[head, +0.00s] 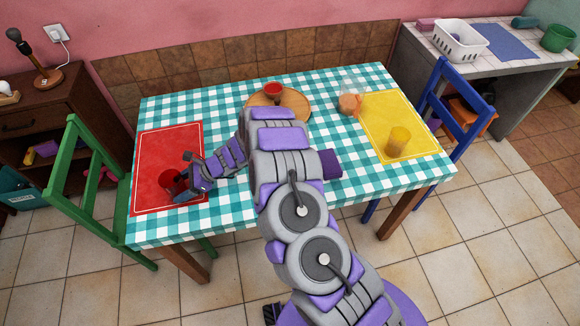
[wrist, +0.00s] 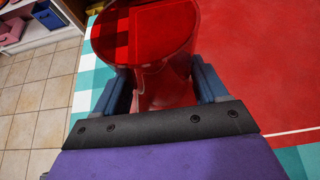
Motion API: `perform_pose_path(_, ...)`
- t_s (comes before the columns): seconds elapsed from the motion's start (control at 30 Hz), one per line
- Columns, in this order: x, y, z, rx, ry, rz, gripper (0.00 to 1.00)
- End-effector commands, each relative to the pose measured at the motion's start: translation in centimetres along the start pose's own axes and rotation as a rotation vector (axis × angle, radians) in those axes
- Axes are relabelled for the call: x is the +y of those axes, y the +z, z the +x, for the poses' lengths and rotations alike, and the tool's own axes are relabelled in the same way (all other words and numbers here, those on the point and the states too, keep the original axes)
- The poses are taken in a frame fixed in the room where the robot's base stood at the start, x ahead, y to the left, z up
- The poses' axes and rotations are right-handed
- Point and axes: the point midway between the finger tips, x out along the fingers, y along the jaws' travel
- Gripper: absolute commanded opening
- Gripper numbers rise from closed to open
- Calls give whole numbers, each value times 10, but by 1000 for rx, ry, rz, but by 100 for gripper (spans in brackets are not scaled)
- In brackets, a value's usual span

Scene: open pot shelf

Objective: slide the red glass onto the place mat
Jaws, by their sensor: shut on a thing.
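The red glass (head: 168,180) stands on the red place mat (head: 170,147) at the left end of the table. My gripper (head: 182,187) is around the glass from the right side and shut on it. In the wrist view, the red glass (wrist: 150,50) is upright and see-through between the two dark blue fingers of my gripper (wrist: 165,92). The red place mat (wrist: 260,60) fills the right of that view. Its white border line shows through the glass. The near side of the glass's base is partly hidden by my gripper.
A yellow glass (head: 398,141) stands on a yellow mat (head: 385,110) at the right. A round wooden board (head: 295,101) with a red bowl (head: 272,90) and a pitcher (head: 350,100) are at the back. A green chair (head: 85,190) stands at the left edge.

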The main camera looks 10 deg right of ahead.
Motion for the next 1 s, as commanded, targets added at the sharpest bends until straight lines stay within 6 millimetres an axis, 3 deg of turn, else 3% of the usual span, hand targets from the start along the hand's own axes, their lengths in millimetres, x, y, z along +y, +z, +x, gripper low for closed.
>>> perform_pose_path(0.1, 0, 0, 0, 1, 1, 0, 55)
perform_pose_path(0.13, 0, 0, 0, 1, 1, 0, 75)
perform_pose_path(0.4, 0, 0, 0, 0, 1, 0, 100)
perform_pose_path(0.77, 0, 1, -10, -1, -1, 1, 100)
perform_pose_path(1.0, -1, 2, -56, -1, -2, 3, 100)
